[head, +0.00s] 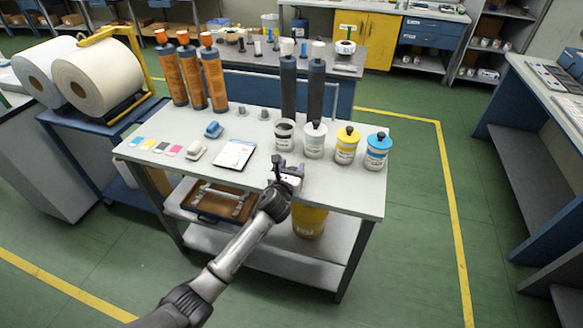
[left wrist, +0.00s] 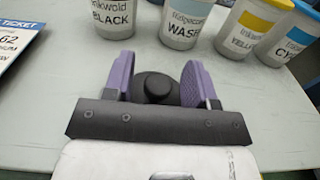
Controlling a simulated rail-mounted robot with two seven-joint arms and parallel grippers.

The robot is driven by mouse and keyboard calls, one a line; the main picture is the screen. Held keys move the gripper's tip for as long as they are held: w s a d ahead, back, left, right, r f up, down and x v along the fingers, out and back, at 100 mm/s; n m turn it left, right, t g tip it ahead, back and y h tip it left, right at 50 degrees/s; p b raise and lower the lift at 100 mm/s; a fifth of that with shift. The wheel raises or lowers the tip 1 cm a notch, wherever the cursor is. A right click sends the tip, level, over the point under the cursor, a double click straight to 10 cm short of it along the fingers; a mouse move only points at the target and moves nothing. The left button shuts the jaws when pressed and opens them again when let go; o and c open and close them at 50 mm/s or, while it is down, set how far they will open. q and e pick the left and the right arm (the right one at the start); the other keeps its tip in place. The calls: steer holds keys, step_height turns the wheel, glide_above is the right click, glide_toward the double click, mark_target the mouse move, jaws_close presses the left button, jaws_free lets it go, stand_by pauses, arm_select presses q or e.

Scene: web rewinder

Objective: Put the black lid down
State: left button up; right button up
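The black lid (left wrist: 157,88), round with a raised knob, sits between the two purple fingers of my left gripper (left wrist: 160,82) in the left wrist view. The fingers touch it on both sides. In the head view my left gripper (head: 287,167) is over the front part of the grey table (head: 335,190), in front of the jars. I cannot tell whether the lid touches the tabletop. The jar labelled BLACK (head: 284,136) stands open, its dark inside showing; it also shows in the left wrist view (left wrist: 112,18). My right gripper is not in view.
Lidded jars, one white (head: 314,141), one yellow (head: 346,147) and one cyan (head: 377,153), stand right of the open jar. A white ticket sheet (head: 235,155) lies to the left. Bare tabletop shows around my left gripper, near the front edge.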

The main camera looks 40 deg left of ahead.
arm_select(q)
steer(key=shift+s+f, duration=0.15)
steer(key=shift+f, duration=0.65)
steer(key=shift+r, duration=0.2)
steer(key=shift+s+d+r+p, duration=0.25)
steer(key=shift+s+r+p, duration=0.15)
steer(key=shift+s, duration=0.15)
steer(key=shift+s+d+r+p, duration=0.25)
steer(key=shift+s+r+p, duration=0.1)
steer(key=shift+s, duration=0.15)
steer(key=s+d+f+n+g+h, duration=0.2)
steer(key=s+d+n, duration=0.4)
steer(key=s+n, duration=0.4)
steer(key=s+d+f+n+g+h+p, duration=0.1)
steer(key=s+d+f+n+g, duration=0.4)
steer(key=s, duration=1.3)
steer(key=s+d+f+n+g+h+p, duration=0.1)
steer(key=s+d+f+n+g+h, duration=0.2)
steer(key=s+n, duration=1.1)
steer(key=d+g, duration=0.2)
steer(key=d, duration=0.2)
steer(key=shift+d+f+n+g+h, duration=0.15)
steer(key=shift+n+g+h, duration=0.15)
steer(key=shift+g+h, duration=0.1)
